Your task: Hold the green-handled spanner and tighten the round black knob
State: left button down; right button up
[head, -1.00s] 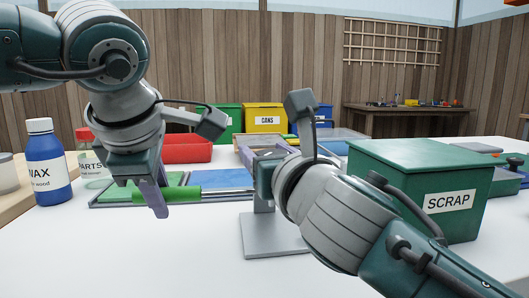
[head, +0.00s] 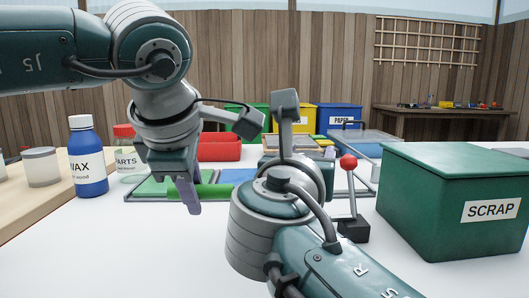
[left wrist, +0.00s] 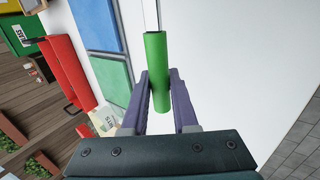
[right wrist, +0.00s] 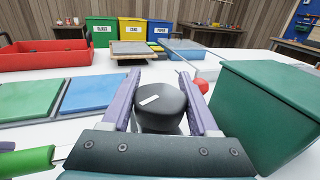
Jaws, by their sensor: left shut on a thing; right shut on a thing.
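The spanner's green handle (head: 213,190) sits between the fingers of my left gripper (head: 188,196), which is shut on it above the bench. In the left wrist view the green handle (left wrist: 157,65) points away from the palm, with a thin metal shaft beyond it. The round black knob (right wrist: 160,112) has a white mark on top and lies between the fingers of my right gripper (right wrist: 161,100), shut on it. In the head view my right wrist hides the knob and those fingertips. The green handle also shows at the lower left of the right wrist view (right wrist: 27,162).
A green scrap box (head: 455,195) stands close on the right. A red-balled lever (head: 348,162) stands between it and my right arm. A blue wax bottle (head: 87,160), a parts jar (head: 126,150) and a red tray (head: 219,150) are left and behind. The front bench is clear.

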jog(key=o, duration=1.4)
jog(key=shift+v, duration=3.8)
jog(key=shift+r, duration=0.1)
jog(key=shift+c, duration=0.2)
